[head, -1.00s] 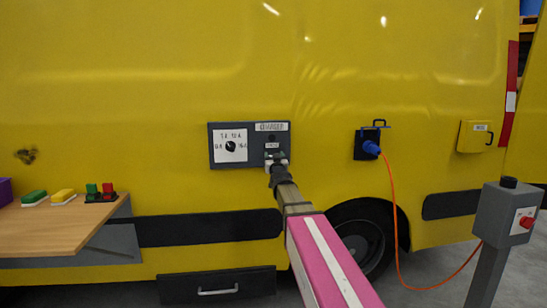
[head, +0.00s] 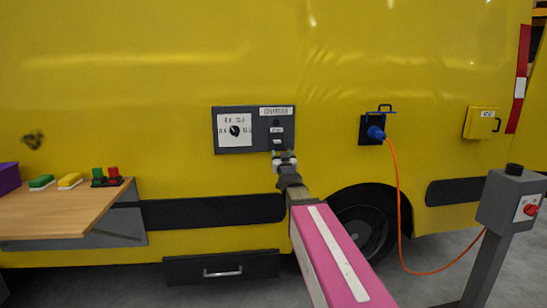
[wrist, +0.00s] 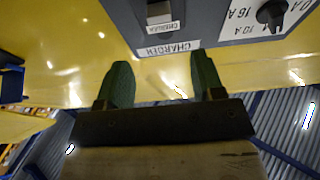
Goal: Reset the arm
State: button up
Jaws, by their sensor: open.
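My gripper (head: 284,157) is in front of the yellow van, at the lower right edge of the grey charger panel (head: 220,131). In the wrist view the gripper (wrist: 161,68) has two dark green fingers, spread apart with nothing between them. My pink arm stretches from the bottom of the head view to it. The panel also shows, upside down, in the wrist view (wrist: 205,20), just beyond the fingertips. It carries a black dial (head: 235,130) on a white plate and a switch (wrist: 160,12) above a small label.
A wooden table (head: 70,220) with coloured buttons is at the left. A blue plug (head: 376,133) with an orange cable (head: 398,210) sits in a socket to the right. A grey post (head: 510,200) with a red knob stands at the far right. A drawer (head: 220,267) is below.

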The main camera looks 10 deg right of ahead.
jog(key=s+f+g, duration=0.4)
jog(key=f+g, duration=0.2)
jog(key=f, duration=0.7)
jog(key=s+f+g, duration=0.4)
jog(key=f+g, duration=0.2)
jog(key=f, duration=0.8)
jog(key=s+f+g, duration=0.4)
jog(key=s+f, duration=0.2)
jog(key=s, duration=0.3)
jog(key=s+f+g, duration=0.5)
jog(key=s+f, duration=0.2)
jog(key=s, duration=0.2)
jog(key=shift+s+g, duration=0.2)
jog(key=shift+g, duration=0.1)
